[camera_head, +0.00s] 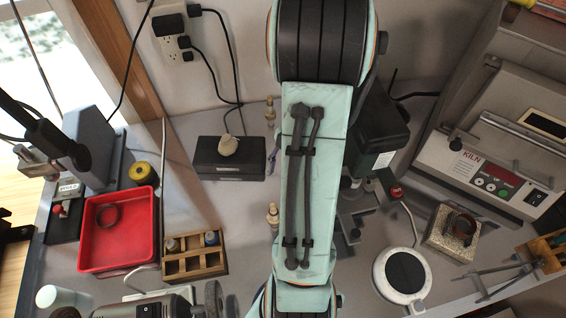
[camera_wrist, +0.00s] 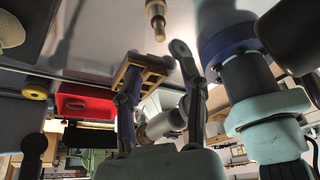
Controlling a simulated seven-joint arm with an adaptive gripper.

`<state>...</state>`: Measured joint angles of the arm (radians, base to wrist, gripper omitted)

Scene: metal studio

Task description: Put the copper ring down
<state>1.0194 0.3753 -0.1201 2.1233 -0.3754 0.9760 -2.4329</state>
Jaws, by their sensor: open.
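A dark reddish-brown ring (camera_head: 107,215) lies in the red tray (camera_head: 132,262) at the left of the head view. A second, copper-brown ring (camera_head: 462,226) sits on a pale speckled block (camera_head: 441,240) at the right; I cannot tell for sure which is the copper ring. My gripper (camera_wrist: 155,70) shows in the wrist view with its two fingers apart and nothing between them. In the head view my arm hides the gripper.
A wooden rack (camera_head: 195,265) with small jars stands right of the tray. A yellow roll (camera_head: 142,173) lies behind the tray. A black box (camera_head: 230,165) is at the back. The kiln (camera_head: 490,175) and a round white-rimmed device (camera_head: 402,275) stand at the right. Brass pieces (camera_head: 272,215) stand near my arm.

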